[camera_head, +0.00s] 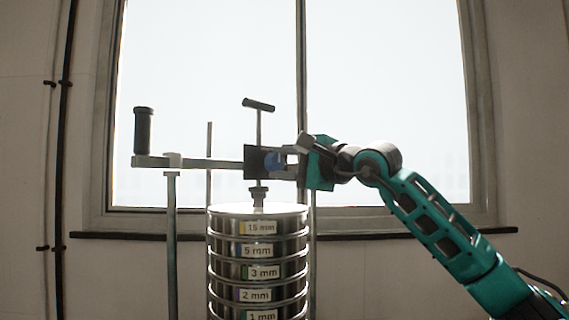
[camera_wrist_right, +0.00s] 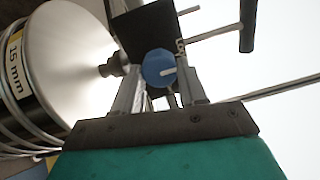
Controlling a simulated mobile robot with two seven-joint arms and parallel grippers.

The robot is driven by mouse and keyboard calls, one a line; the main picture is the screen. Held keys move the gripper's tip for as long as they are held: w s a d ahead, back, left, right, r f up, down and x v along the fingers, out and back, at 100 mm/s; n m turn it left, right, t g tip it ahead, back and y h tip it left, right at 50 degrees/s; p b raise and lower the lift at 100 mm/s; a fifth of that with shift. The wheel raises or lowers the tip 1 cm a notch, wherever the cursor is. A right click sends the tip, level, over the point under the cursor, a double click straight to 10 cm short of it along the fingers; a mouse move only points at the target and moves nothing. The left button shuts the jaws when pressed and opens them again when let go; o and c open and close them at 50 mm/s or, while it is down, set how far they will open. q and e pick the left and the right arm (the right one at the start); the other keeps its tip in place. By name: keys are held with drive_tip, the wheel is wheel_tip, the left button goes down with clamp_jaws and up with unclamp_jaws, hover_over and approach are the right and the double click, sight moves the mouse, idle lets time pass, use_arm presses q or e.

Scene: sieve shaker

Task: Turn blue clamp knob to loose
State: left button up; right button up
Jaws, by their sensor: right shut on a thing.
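The blue clamp knob (camera_head: 272,162) sits on the right side of the dark clamp block (camera_head: 251,160), above the sieve stack. My right gripper (camera_head: 280,163) reaches in from the right and is shut on the knob. In the right wrist view, the round blue knob (camera_wrist_right: 158,68) with a white mark lies between the fingers of my right gripper (camera_wrist_right: 160,75). The dark block (camera_wrist_right: 148,28) is behind it. My left gripper is not in view.
A sieve stack (camera_head: 258,245) with size labels stands under the clamp. A T-handled screw (camera_head: 258,105) rises above the block. A horizontal arm (camera_head: 205,164) with a black upright handle (camera_head: 143,130) extends left over a post (camera_head: 172,245). A window is behind.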

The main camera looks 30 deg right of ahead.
drive_tip(key=o, duration=1.1)
drive_tip(key=shift+c, duration=0.2)
drive_tip(key=shift+s, duration=0.1)
drive_tip(key=shift+s+d, duration=0.15)
drive_tip(key=shift+s, duration=0.25)
drive_tip(key=b+v, duration=0.4)
drive_tip(key=v, duration=0.8)
